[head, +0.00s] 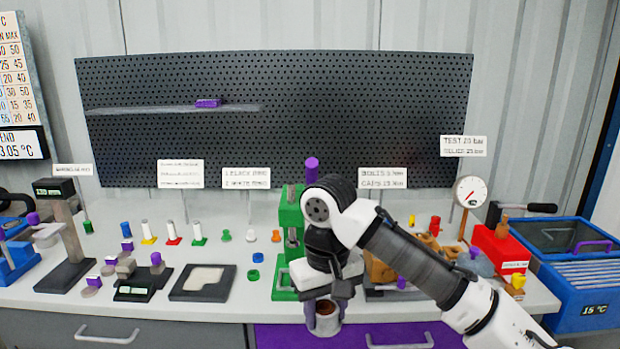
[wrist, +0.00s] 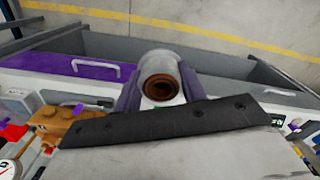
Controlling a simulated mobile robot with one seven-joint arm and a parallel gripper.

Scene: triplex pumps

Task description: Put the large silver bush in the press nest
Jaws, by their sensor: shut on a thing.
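The large silver bush (head: 325,320) is a short silver cylinder with a brown bore. My gripper (head: 325,302) is shut on it and holds it by the bench's front edge, in front of the purple drawer. In the wrist view the bush (wrist: 160,64) sits between the purple fingers of my gripper (wrist: 160,92), its open end facing the camera. The green press (head: 289,235) stands on the bench behind and left of my gripper. My arm covers part of the press, and I cannot make out its nest.
A dark tray with a pale inset (head: 180,284) lies left of the press. Small coloured parts (head: 171,234) stand behind it. A brown block (head: 380,270), a red box (head: 500,252) and a blue case (head: 575,280) are to the right. The purple drawer (head: 290,337) is below.

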